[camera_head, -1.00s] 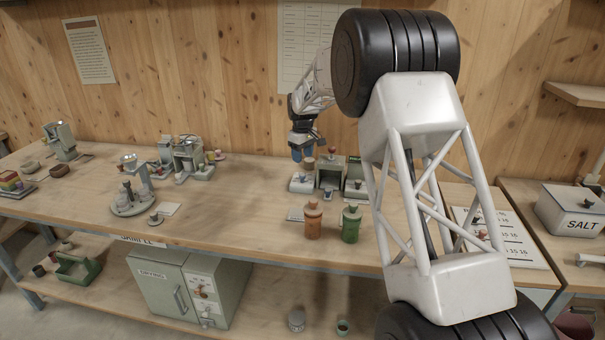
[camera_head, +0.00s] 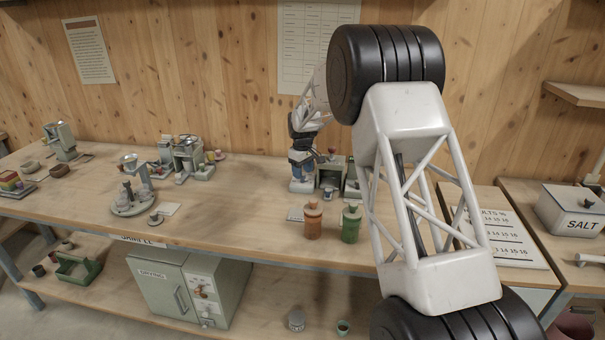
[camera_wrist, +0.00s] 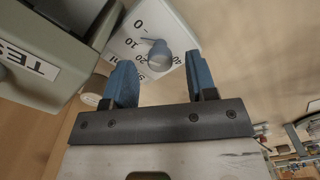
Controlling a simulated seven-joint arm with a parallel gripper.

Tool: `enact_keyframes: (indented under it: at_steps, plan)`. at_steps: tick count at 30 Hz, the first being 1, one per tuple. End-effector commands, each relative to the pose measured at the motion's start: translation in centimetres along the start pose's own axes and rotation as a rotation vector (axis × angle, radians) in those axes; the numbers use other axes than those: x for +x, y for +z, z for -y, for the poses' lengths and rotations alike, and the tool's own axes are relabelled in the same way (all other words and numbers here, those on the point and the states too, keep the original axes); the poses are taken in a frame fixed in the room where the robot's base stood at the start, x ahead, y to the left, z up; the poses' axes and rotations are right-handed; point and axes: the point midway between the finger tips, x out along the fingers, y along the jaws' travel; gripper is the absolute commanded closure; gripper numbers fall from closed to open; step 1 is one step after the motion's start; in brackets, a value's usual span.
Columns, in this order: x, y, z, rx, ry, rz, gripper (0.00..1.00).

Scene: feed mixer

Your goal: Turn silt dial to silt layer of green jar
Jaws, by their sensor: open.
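The silt dial is a blue-grey pointer knob (camera_wrist: 158,52) on a white sloped plate (camera_wrist: 120,45) with numbers such as 0 and 10, seen in the wrist view. Some lettering on the plate is partly hidden by a finger. My gripper (camera_wrist: 159,64) is open, with one blue finger on each side of the knob in the picture; I see no clear contact. In the head view my gripper (camera_head: 301,158) is over the small devices at the back of the bench. The green jar (camera_head: 351,224) stands upright in front; its layers cannot be made out.
An orange jar (camera_head: 312,221) stands left of the green jar. A green-grey box labelled "TES..." (camera_wrist: 50,50) is close beside my left finger in the wrist view.

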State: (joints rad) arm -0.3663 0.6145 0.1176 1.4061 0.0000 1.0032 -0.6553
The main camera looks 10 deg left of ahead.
Motion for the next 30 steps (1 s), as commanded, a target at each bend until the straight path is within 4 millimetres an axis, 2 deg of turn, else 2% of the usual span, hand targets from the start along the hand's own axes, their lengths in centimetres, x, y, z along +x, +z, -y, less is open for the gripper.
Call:
enact_keyframes:
  at_steps: [5, 15, 24, 30]
  plan:
    - [1.04, -0.01, 0.0, 0.0, 0.0, 0.001, 0.48]
    - [1.2, 0.0, 0.0, 0.0, 0.0, 0.0, 0.5]
    - [1.19, 0.0, 0.0, 0.0, 0.0, 0.0, 0.96]
    - [1.17, 0.01, 0.0, -0.018, 0.0, 0.0, 0.97]
